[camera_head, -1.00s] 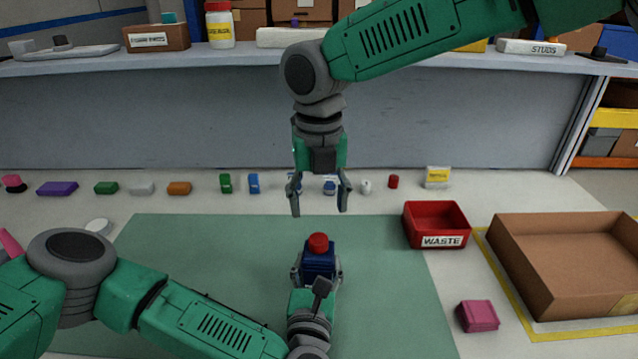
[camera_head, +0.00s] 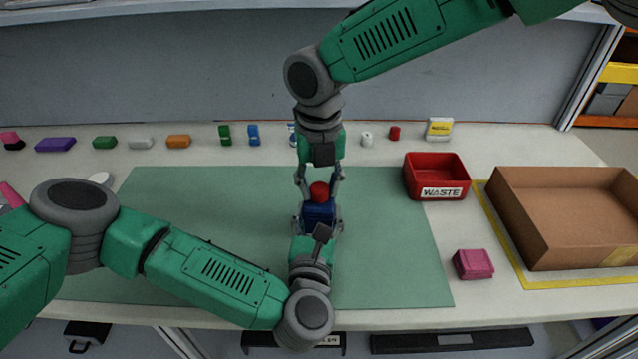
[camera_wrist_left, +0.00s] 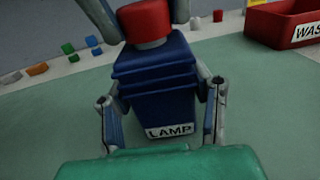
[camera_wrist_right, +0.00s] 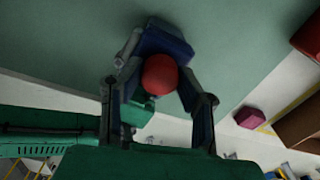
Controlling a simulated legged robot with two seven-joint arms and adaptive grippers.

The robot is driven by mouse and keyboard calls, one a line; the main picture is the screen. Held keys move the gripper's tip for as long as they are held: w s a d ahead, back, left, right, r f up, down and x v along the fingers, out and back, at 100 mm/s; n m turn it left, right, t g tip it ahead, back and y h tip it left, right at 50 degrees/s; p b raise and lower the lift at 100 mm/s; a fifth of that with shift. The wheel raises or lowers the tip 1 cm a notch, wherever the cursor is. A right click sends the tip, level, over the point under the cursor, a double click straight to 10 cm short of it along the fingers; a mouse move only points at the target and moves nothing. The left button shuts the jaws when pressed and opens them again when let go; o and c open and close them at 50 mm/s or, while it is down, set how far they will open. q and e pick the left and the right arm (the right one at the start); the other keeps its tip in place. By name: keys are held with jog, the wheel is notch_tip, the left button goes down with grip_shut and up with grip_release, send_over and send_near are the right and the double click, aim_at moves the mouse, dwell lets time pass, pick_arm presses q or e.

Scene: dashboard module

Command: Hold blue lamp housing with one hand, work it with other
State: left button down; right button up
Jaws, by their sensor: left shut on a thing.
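The blue lamp housing (camera_head: 318,213) stands upright over the green mat with a red cap (camera_head: 319,190) on top. In the left wrist view the housing (camera_wrist_left: 155,85) shows ribs and a LAMP label, with the red cap (camera_wrist_left: 145,22) above. My left gripper (camera_head: 321,222) is shut on the housing, one finger on each side. My right gripper (camera_head: 319,178) points down from above, its open fingers on either side of the red cap. In the right wrist view the cap (camera_wrist_right: 160,75) lies between the fingers, with a gap visible; the housing (camera_wrist_right: 165,42) is partly hidden behind it.
The green mat (camera_head: 390,250) is otherwise clear. To the right are a red WASTE bin (camera_head: 436,178), a magenta block (camera_head: 473,264) and an open cardboard box (camera_head: 560,225). Several small coloured parts line the back of the table, including an orange block (camera_head: 178,141).

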aim_at(319, 187)
jog(key=shift+r, duration=3.05)
pick_arm(q)
jog(key=c, duration=0.7)
grip_release()
